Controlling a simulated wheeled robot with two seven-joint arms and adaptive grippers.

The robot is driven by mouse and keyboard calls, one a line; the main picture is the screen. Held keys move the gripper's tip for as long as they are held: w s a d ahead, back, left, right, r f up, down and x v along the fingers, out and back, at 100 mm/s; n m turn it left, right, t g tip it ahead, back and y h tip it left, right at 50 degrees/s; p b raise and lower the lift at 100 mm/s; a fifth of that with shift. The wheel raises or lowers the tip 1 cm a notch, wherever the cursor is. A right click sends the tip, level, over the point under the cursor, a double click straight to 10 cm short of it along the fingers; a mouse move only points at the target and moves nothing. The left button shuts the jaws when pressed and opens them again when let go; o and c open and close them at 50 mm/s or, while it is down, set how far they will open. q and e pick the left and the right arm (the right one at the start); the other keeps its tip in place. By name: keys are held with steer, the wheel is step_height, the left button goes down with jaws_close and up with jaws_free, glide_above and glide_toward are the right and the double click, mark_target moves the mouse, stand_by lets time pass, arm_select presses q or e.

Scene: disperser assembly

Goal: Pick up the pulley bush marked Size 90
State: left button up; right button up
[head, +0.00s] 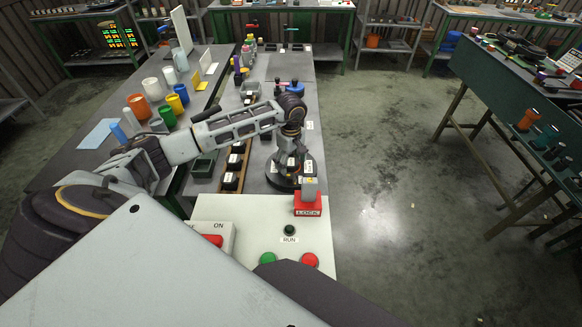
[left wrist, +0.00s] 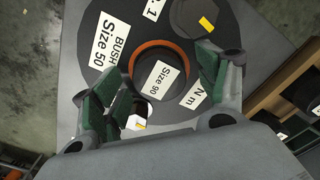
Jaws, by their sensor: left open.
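The pulley bush marked Size 90 (left wrist: 161,76) is a dark round piece with a white label, seen from above in the left wrist view. An orange ring shows around its upper side. It sits at a round black plate (left wrist: 105,20) with white labels, one reading "BUSH Size 50". My left gripper (left wrist: 165,88) is open, its green-padded fingers on either side of the bush; whether they touch it cannot be told. In the head view my left gripper (head: 292,163) points down at the black plate (head: 275,182) and hides the bush. My right gripper is not in view.
A dark piece with a yellow tag (left wrist: 205,20) lies on the plate near the right finger. A red LOCK block (head: 308,205) and a white control panel (head: 262,212) stand in front. A wooden rack (head: 234,165) of black parts lies to the left.

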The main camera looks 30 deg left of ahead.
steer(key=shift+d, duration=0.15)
arm_select(q)
steer(key=c, duration=0.7)
steer(key=shift+r, duration=0.1)
steer(key=c, duration=0.9)
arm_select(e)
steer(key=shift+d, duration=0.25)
arm_select(q)
steer(key=shift+r, duration=0.1)
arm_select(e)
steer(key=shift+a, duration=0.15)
